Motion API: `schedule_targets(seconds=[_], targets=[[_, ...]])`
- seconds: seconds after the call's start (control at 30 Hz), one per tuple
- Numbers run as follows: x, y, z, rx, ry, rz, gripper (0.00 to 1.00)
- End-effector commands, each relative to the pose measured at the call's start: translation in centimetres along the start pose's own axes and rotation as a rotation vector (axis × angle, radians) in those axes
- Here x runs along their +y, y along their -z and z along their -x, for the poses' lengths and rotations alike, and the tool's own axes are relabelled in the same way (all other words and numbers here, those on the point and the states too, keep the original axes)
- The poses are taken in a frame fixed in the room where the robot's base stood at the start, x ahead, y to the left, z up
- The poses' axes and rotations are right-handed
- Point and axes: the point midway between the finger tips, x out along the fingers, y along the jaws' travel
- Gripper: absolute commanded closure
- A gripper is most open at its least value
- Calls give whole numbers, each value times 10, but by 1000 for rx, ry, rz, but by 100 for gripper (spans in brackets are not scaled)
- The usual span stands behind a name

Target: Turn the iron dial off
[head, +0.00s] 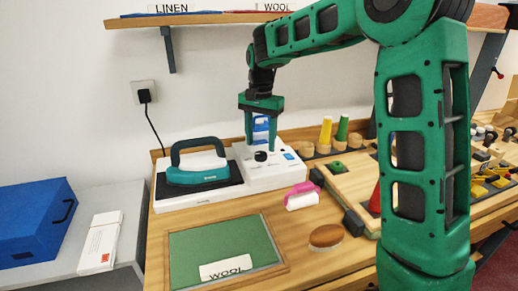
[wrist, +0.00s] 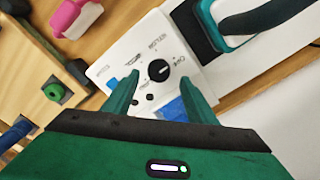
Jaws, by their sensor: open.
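The iron dial (wrist: 159,71) is a round black knob with a white pointer mark on a white control panel (wrist: 128,68) with printed labels. In the head view the dial (head: 260,156) sits on the white unit beside the iron. My gripper (head: 262,144) points down just above the panel. In the wrist view my gripper (wrist: 160,88) is open, with one green finger on each side of the dial, apart from it. The teal and white iron (head: 198,163) rests on its black plate on the white base. I cannot read which label the pointer marks.
A green mat (head: 225,250) bears a WOOL card (head: 226,268). A plugged-in cord hangs from the wall socket (head: 144,92).

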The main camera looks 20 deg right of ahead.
Motion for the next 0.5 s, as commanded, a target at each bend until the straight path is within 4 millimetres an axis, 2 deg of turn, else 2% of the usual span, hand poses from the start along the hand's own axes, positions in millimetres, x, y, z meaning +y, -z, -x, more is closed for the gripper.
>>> schedule_targets(seconds=[0.2,0.5], targets=[[-1,0,30,1,1,1,48],[-1,0,40,0,0,1,48]])
